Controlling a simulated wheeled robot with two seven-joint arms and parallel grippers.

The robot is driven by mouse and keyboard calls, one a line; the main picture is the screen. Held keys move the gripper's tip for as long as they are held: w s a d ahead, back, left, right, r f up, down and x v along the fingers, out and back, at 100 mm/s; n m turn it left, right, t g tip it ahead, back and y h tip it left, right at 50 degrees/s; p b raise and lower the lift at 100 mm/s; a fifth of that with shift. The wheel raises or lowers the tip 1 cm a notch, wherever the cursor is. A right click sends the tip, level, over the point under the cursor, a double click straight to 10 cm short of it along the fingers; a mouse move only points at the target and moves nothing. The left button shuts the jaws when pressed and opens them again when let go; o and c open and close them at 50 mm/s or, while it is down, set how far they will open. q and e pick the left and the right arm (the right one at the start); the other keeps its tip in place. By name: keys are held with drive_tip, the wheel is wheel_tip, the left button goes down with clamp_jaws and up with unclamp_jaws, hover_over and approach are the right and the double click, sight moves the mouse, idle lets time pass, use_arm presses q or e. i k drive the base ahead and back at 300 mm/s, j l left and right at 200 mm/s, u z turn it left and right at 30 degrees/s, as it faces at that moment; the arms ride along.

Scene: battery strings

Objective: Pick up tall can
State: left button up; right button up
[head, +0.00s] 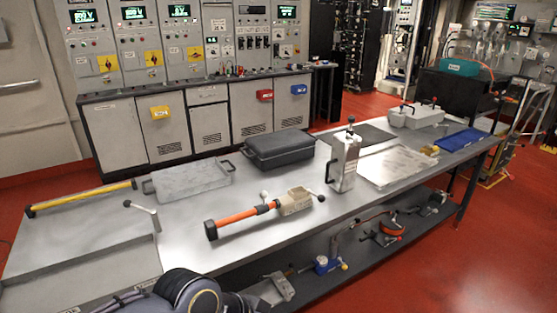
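A tall silver can (346,165) stands upright on the metal workbench (240,212), right of the middle in the head view. It has a black knob on top and a handle on its side. Nothing is holding it. Part of my arm (190,292) shows at the bottom edge, well short of the can and to its lower left. Neither of my grippers can be seen in this view.
A dark grey case (279,149) stands behind and left of the can. An orange-handled tool (240,220) lies in front and left. A flat metal plate (398,166) lies right of it. A light grey box (187,183) and a yellow bar (80,198) lie further left.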

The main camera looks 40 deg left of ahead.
sight(340, 172)
drive_tip(key=u, duration=1.1)
drive_tip(key=i+l+u, duration=0.75)
drive_tip(key=l+u, duration=0.15)
